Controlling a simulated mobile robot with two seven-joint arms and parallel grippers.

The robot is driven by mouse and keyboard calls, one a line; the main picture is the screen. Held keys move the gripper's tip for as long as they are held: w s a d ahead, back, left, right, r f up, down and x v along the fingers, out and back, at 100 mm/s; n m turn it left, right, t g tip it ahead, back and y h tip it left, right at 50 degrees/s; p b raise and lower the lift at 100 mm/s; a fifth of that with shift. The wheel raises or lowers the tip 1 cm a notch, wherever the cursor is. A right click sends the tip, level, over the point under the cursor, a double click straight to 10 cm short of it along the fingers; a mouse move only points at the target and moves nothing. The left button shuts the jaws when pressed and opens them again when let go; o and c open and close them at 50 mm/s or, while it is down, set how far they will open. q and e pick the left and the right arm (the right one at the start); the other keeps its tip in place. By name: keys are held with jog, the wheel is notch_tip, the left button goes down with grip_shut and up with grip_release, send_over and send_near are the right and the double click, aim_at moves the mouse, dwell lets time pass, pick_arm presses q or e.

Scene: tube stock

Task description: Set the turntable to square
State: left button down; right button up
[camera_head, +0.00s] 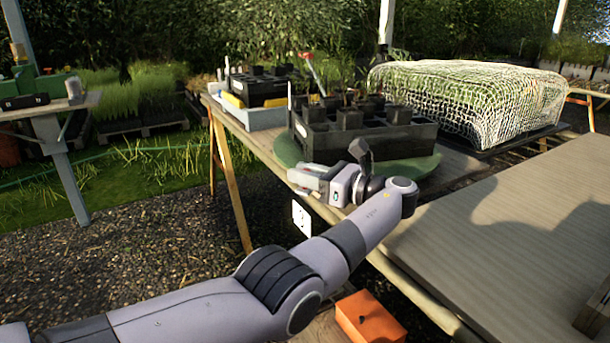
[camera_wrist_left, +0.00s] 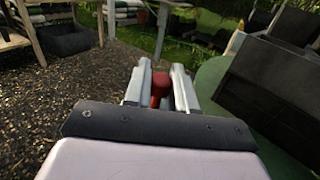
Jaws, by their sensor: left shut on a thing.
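The turntable (camera_head: 420,168) is a round green disc on the wooden bench. A black crate (camera_head: 365,145) with several dark pots stands on it. My left gripper (camera_head: 303,178) is at the turntable's near left edge. In the left wrist view, the gripper (camera_wrist_left: 160,88) is shut on a red knob (camera_wrist_left: 161,84), which shows between the two pale fingers. The green disc (camera_wrist_left: 225,118) and the dark crate (camera_wrist_left: 270,85) lie to the right of the fingers there. The arm and wrist hide the disc's front edge in the head view. My right gripper is not in view.
A grey tray (camera_head: 262,118) with a second black crate (camera_head: 262,88) stands behind on the left. A netted block of plants (camera_head: 470,100) is at the back right. A bare ribbed tabletop (camera_head: 510,215) is at right. An orange box (camera_head: 370,318) is in front.

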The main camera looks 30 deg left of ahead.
pick_arm(q)
jog(key=shift+r, duration=0.3)
jog(key=c, duration=1)
grip_release()
jog(key=shift+f, duration=0.15)
jog(key=shift+r, duration=0.45)
notch_tip(320, 180, up, 5)
jog(key=p, duration=0.2)
jog(key=shift+p, duration=0.3)
notch_tip(320, 180, up, 14)
jog(key=p, duration=0.3)
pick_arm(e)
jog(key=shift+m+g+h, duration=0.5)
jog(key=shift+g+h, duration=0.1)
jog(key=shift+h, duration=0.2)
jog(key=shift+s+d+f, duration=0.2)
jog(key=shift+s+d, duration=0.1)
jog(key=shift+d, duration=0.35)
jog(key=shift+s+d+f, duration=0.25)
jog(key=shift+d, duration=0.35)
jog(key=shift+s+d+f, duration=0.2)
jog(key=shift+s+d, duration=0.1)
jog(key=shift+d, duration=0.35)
